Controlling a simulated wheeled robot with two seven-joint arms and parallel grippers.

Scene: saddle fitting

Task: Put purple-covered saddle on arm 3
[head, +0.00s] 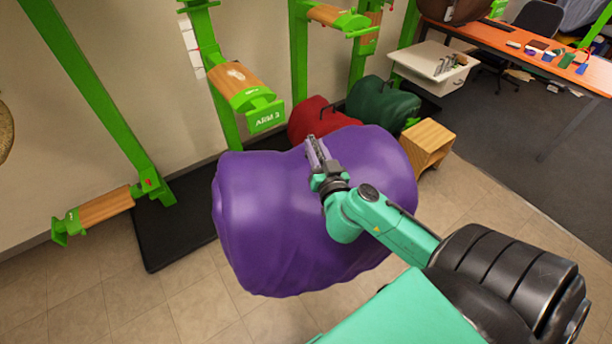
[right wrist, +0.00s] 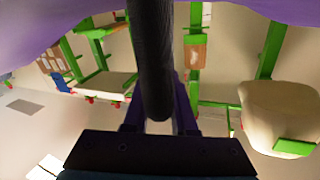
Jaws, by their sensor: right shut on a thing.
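The purple-covered saddle (head: 290,225) hangs in the middle of the head view, above the tiled floor. My right gripper (head: 318,150) is at its top, shut on its handle. In the right wrist view the dark handle (right wrist: 151,60) runs between the fingers (right wrist: 158,125), with purple cover along the upper edge. Arm 3 (head: 238,82), a green bracket with a wooden top and a label on its end, sticks out from a green post just beyond the saddle. Its top is bare, and the saddle appears apart from it. My left gripper is not in view.
Other arms carry bare wooden tops, one low at the left (head: 105,206) and one at the back (head: 335,17). A red-covered saddle (head: 312,117) and a green-covered saddle (head: 382,106) lie behind the purple one. A wooden box (head: 428,144) and an orange table (head: 540,58) stand right.

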